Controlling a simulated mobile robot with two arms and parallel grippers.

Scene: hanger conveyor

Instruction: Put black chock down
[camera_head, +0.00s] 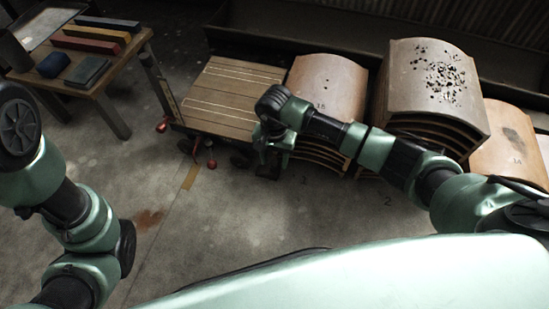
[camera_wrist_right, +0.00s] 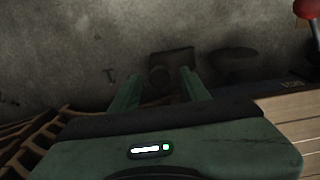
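My right gripper (camera_head: 272,150) is low beside the near right corner of the wooden-topped trolley (camera_head: 232,95). The right wrist view shows its two green fingers (camera_wrist_right: 161,74) apart with a gap between them. A dark blocky shape (camera_wrist_right: 172,58), perhaps the black chock, is on the floor just beyond the fingertips; it looks apart from them, though the picture is dim. In the head view my arm and gripper mostly hide that spot. My left arm comes in from the left, and its gripper is out of view.
A dark rounded shape, perhaps a trolley wheel (camera_wrist_right: 233,60), is right of the block. Curved wooden panels are stacked (camera_head: 326,85) right of the trolley, with a taller stack (camera_head: 430,85) beyond. A table (camera_head: 100,75) with coloured bars stands at left. The floor (camera_head: 230,215) in front is clear.

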